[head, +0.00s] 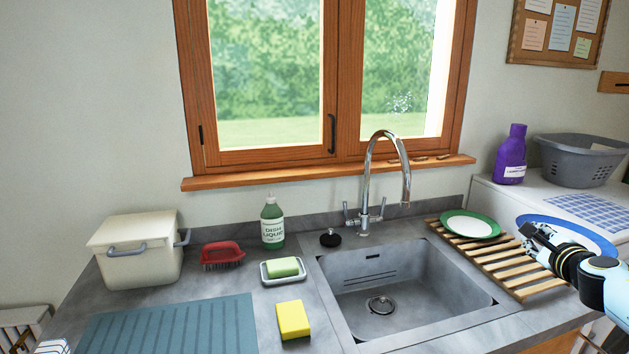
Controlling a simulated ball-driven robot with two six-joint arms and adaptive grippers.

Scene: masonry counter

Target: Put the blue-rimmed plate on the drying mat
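The blue-rimmed plate (588,235) is at the right, a white plate with a broad blue rim, roughly level. My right gripper (532,236) is at its left, near side and appears shut on the rim. Gripper and wrist hide the plate's near part. The plate appears raised, beside the right end of the counter. The drying mat (170,328) is a flat blue-grey ribbed mat on the counter at the front left. Its bare top shows; its near edge is cut off by the frame. My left gripper cannot be made out.
The sink (400,290) with its tall tap (368,180) lies between plate and mat. A wooden rack (490,262) holds a green-rimmed plate (469,226). A yellow sponge (293,320), soap dish (283,280), green bottle (272,225), red brush (222,256) and cream bin (140,260) surround the mat.

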